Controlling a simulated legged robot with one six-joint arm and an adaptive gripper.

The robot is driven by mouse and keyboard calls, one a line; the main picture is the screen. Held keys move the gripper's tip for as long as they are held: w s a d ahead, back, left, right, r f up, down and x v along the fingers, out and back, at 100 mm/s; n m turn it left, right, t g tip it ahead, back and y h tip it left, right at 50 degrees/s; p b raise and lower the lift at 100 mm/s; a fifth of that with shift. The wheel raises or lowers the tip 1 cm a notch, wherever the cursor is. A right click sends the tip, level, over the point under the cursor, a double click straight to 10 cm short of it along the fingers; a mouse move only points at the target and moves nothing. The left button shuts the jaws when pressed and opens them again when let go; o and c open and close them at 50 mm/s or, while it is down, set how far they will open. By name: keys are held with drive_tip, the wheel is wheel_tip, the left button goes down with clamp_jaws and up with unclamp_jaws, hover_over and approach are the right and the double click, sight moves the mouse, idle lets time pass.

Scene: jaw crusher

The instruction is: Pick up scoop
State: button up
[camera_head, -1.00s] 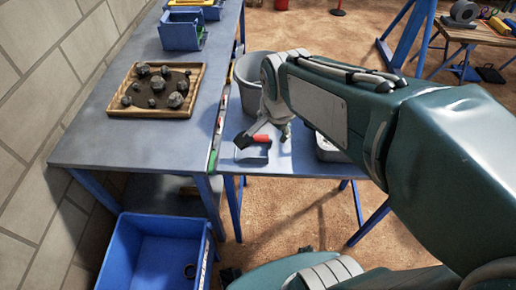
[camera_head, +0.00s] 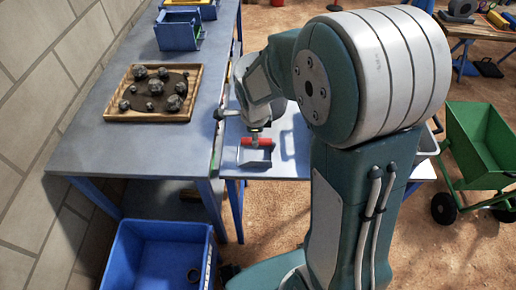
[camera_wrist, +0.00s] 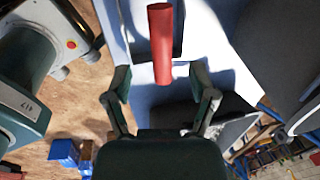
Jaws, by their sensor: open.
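The scoop (camera_head: 256,155) has a red handle and a grey metal pan. It is on the light-topped table section in the head view. In the wrist view its red handle (camera_wrist: 161,45) points down the picture, with its near end between the fingertips' lines. The dark pan shows partly behind the handle at the top edge. My gripper (camera_wrist: 160,80) is open, one finger on each side of the handle's near end, with clear gaps. In the head view my gripper (camera_head: 254,128) is just above the handle, partly hidden by my arm.
A wooden tray (camera_head: 113,119) with dark rocks sits on the blue-grey table (camera_head: 90,155) at left. Blue bins (camera_head: 178,32) stand at its back. A large blue crate (camera_head: 150,262) is below. A green cart (camera_head: 480,140) stands at right.

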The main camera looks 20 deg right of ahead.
drive_tip(key=f, duration=0.3)
drive_tip(key=w+f, duration=0.1)
drive_tip(key=f, duration=0.1)
drive_tip(key=shift+w+d+f, duration=0.1)
drive_tip(key=shift+d, duration=0.15)
clamp_jaws()
